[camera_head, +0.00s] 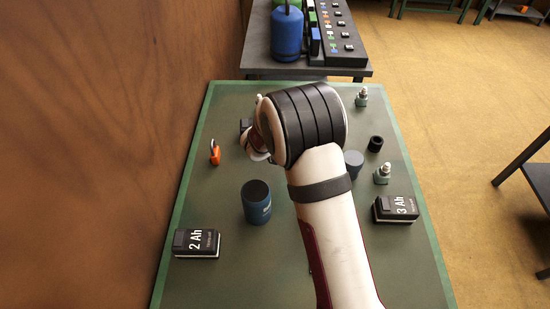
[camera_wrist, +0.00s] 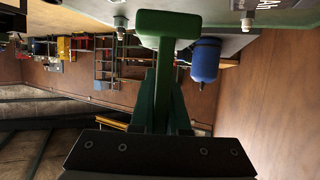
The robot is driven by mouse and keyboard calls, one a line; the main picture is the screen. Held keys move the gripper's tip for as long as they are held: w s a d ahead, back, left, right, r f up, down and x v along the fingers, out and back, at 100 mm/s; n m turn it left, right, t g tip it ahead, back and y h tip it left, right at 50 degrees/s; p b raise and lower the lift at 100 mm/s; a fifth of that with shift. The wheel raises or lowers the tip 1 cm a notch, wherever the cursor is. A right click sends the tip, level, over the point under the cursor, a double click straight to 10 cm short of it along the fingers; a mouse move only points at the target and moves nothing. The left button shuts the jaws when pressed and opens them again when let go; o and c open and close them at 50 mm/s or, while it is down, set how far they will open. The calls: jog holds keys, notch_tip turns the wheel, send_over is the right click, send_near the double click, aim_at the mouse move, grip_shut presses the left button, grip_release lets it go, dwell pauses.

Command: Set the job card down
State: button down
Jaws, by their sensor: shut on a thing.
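My gripper (camera_wrist: 166,75) shows in the wrist view with its dark green fingers close together. In the camera_head view my arm hides the gripper's fingers and the card. My wrist is above the far half of the green-edged bench (camera_head: 225,275). Whether the card touches anything is not clear.
A dark table (camera_head: 340,72) stands beyond. The near-middle is clear.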

jog(key=s+a+f+m+g+h, duration=0.2)
jog(key=s+a+m+g+h, duration=0.15)
jog(key=s+a, duration=0.35)
jog(key=shift+m+t+h, duration=0.35)
jog(key=shift+t, duration=0.1)
jog(key=f, duration=1)
jog(key=shift+s+a, duration=0.1)
jog(key=shift+a, duration=0.2)
jog(key=c, duration=0.9)
grip_release()
jog(key=shift+f, duration=0.1)
